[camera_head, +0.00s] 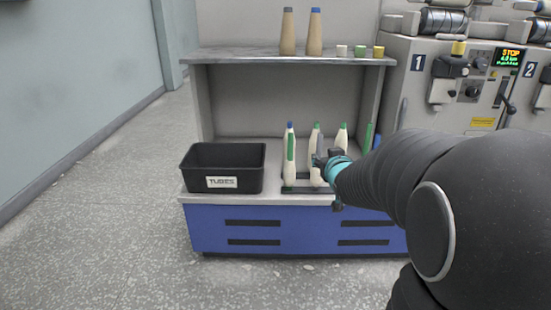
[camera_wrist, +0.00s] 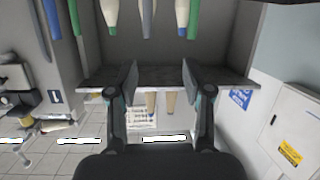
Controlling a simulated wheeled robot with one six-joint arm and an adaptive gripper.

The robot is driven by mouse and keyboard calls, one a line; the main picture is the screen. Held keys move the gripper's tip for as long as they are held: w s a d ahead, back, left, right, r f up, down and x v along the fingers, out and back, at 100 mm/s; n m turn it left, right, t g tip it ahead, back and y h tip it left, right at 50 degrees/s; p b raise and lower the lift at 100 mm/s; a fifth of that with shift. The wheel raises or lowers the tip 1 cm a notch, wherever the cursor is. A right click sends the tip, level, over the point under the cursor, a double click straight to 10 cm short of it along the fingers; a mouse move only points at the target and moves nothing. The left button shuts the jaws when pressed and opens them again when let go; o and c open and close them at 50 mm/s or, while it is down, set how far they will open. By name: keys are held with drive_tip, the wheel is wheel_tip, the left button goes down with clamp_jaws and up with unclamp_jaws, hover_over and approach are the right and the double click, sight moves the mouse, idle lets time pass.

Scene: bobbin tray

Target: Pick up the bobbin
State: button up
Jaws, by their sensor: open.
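Several white bobbins stand upright in a dark tray (camera_head: 300,190) on the bench. The left one (camera_head: 291,160) has a blue tip and a green strip. A middle one (camera_head: 315,135) and a right one (camera_head: 341,138) have green tips. My gripper (camera_head: 328,162) is in front of the tray, over the middle and right bobbins, hiding parts of them. In the upside-down wrist view, my gripper (camera_wrist: 159,80) is open with nothing between its fingers. A white bobbin (camera_wrist: 110,12), a grey rod-like piece (camera_wrist: 147,18) and a blue-tipped piece (camera_wrist: 182,12) show beyond the fingers.
A black bin (camera_head: 222,160) labelled TUBES stands left of the tray. An upper shelf (camera_head: 290,58) above holds two brown cones (camera_head: 288,32) and small cups. A machine (camera_head: 450,90) stands at the right. Green and blue upright pieces stand right of the bobbins.

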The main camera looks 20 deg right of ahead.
sight(321, 143)
drive_tip(key=w+d+f+t, duration=0.1)
drive_tip(key=w+d, duration=0.1)
drive_tip(key=w, duration=0.2)
drive_tip(key=w+d+f+t+y+b, duration=0.1)
drive_tip(key=w+d+f, duration=0.1)
drive_tip(key=w, duration=0.3)
drive_tip(key=w+d+f+t+b, duration=0.1)
drive_tip(key=w+d, duration=0.1)
drive_tip(key=w, duration=0.3)
drive_tip(key=shift+f+n+t, duration=0.25)
drive_tip(key=shift+n+t, duration=0.05)
drive_tip(key=shift+t, duration=0.1)
drive_tip(key=shift+w+d+f, duration=0.1)
drive_tip(key=shift+w+d, duration=0.1)
drive_tip(key=shift+w, duration=1.15)
drive_tip(key=shift+w+d+f, duration=0.1)
drive_tip(key=shift+w+d, duration=0.05)
drive_tip(key=shift+w, duration=1.2)
clamp_jaws()
